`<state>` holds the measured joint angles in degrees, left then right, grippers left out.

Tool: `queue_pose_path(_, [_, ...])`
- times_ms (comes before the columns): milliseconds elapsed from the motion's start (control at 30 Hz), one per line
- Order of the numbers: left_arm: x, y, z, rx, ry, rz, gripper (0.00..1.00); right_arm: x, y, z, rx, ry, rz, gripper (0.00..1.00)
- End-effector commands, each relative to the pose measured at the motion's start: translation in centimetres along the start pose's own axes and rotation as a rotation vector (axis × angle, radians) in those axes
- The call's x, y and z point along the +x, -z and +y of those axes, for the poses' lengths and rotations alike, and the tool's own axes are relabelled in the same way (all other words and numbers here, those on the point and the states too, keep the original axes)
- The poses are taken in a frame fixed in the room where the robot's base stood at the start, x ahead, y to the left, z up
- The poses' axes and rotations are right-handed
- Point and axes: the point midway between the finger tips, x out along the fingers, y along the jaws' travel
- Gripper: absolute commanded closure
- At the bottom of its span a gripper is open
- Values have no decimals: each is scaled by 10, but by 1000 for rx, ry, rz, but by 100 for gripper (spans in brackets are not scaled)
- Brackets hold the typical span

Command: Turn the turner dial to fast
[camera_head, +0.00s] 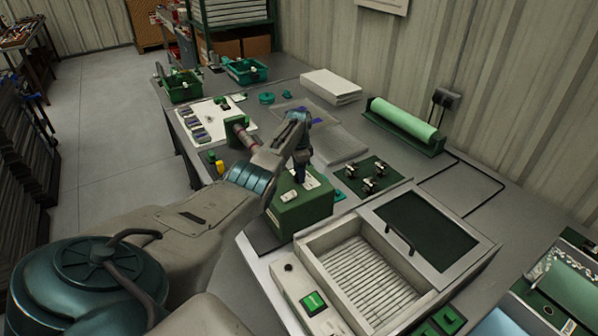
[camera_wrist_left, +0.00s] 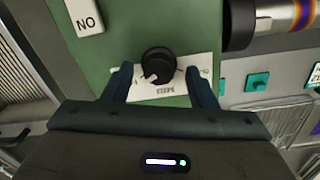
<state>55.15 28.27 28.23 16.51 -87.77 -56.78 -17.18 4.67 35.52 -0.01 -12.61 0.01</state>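The turner is a green box (camera_head: 303,215) on the bench in the head view; its green face (camera_wrist_left: 140,25) fills the top of the left wrist view. The dial (camera_wrist_left: 158,64) is a round black knob on a white label plate (camera_wrist_left: 165,89). A white mark on the knob points to the lower left in that view. The plate's lettering is too small to read. My left gripper (camera_wrist_left: 158,80) is open, with one finger on each side of the dial and visible gaps to it. In the head view my left gripper (camera_head: 302,178) points down at the box. My right gripper is not in view.
A white tag marked NO (camera_wrist_left: 87,14) sits beside the dial. A dark cylinder end (camera_wrist_left: 240,22) sticks out at the upper right there. A tray with a ribbed floor (camera_head: 312,258) and a dark-windowed lid (camera_head: 425,226) stand in front; a green roll (camera_head: 404,122) lies behind.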

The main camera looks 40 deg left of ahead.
Motion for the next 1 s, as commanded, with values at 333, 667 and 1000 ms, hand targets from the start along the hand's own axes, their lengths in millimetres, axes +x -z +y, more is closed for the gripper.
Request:
queue_pose_path(333, [-6,0,0,0,-1,-1,48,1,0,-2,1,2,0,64])
queue_pose_path(667, [-66,0,0,0,2,1,48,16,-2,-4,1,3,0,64])
queue_pose_path(1000, [-106,0,0,0,-1,0,48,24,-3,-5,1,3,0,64])
